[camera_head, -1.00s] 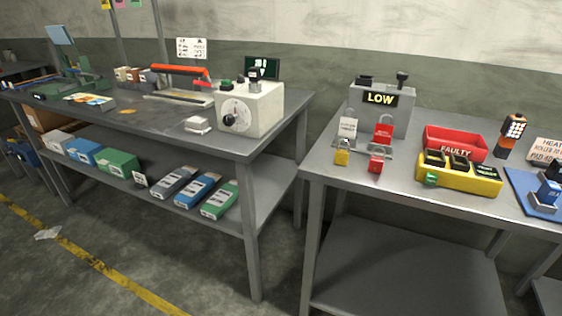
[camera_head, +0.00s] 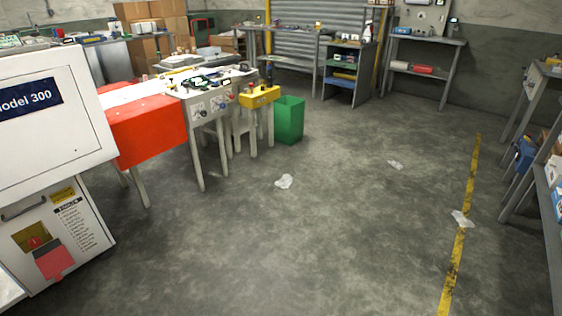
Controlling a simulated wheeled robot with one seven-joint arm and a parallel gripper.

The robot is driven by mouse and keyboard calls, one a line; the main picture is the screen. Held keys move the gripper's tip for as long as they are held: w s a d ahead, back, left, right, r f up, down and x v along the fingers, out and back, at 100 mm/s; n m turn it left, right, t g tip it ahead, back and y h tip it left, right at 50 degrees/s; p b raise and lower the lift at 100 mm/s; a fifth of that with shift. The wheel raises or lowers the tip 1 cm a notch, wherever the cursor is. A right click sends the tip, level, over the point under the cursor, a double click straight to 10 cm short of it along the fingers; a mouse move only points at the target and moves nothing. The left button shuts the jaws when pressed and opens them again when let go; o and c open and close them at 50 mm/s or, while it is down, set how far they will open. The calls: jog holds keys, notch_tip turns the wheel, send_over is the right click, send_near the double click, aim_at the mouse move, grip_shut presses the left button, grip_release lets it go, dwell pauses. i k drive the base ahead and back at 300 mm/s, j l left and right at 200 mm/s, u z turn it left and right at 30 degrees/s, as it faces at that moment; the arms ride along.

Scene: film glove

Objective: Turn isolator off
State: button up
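A white cabinet labelled "Model 300" (camera_head: 62,108) stands at the left edge. On its lower panel is a yellow plate with a red knob (camera_head: 35,243), which looks like the isolator. A red tag or padlock-like block (camera_head: 54,262) hangs just below the knob and partly overlaps the plate. A printed list and a yellow label sit to its right. The exact position of the knob is too small to tell. My gripper is not in view.
An orange-red machine section (camera_head: 150,130) and a control bench with a yellow box (camera_head: 259,97) stand beyond the cabinet, by a green bin (camera_head: 289,120). Grey shelving lines the back and right. The middle floor (camera_head: 330,230) is open, with scraps of white litter (camera_head: 284,181).

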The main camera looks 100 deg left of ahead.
aim_at(34, 241)
jog(key=u, duration=0.5)
jog(key=i+u, duration=0.15)
jog(key=u, duration=0.35)
jog(key=l+u, duration=0.1)
jog(key=u, duration=3.55)
jog(key=l, duration=0.1)
